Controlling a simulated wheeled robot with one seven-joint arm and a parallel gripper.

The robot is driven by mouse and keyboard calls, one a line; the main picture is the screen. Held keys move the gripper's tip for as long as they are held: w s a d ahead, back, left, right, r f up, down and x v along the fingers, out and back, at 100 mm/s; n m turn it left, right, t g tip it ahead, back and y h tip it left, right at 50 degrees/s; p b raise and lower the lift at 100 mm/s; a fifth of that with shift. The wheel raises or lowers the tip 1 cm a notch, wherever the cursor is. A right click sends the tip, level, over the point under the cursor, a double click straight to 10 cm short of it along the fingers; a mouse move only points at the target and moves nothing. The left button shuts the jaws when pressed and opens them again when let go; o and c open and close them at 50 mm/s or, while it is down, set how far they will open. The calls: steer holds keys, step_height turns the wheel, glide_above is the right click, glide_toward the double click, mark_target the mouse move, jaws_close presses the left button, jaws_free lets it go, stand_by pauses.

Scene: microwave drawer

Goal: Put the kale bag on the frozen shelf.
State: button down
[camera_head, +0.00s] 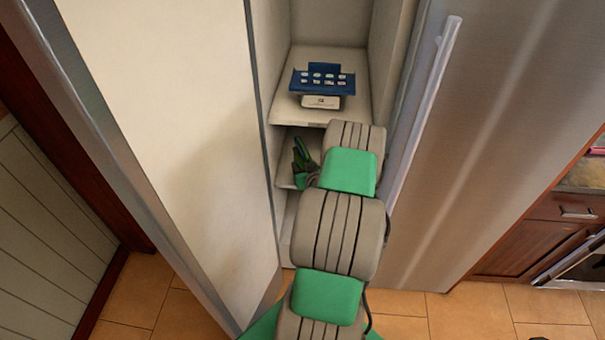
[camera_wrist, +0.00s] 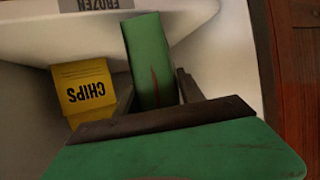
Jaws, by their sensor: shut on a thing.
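The kale bag, a green packet (camera_wrist: 148,50), stands between the two dark fingers of my gripper (camera_wrist: 156,88) in the wrist view, and my gripper is shut on it. Its far end overlaps the pale shelf edge in the picture; I cannot tell whether they touch. That shelf (camera_wrist: 195,18) carries a label reading FROZEN. In the head view, my gripper (camera_head: 303,165) is at the lower compartment opening, below the front edge of the upper shelf (camera_head: 283,108); my arm hides part of this area.
A yellow CHIPS box (camera_wrist: 82,88) is beside the bag in the wrist view. A blue package (camera_head: 322,80) sits on the upper shelf. The open white door (camera_head: 165,130) is left of my arm; a steel door with a long handle (camera_head: 425,110) is right.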

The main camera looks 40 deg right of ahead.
steer(key=w+d, duration=0.1)
steer(key=w+d+b, duration=0.1)
steer(key=d, duration=0.1)
steer(key=w+d+b, duration=0.1)
steer(key=shift+w+d+f, duration=0.2)
steer(key=shift+w+f, duration=0.1)
steer(key=shift+f, duration=0.15)
steer(key=shift+f+b, duration=0.35)
steer(key=shift+b, duration=0.35)
steer(key=c, duration=0.6)
jaws_free()
steer(key=shift+c, duration=0.2)
steer(key=shift+s+a+f, duration=0.1)
steer(key=shift+s+a, duration=0.05)
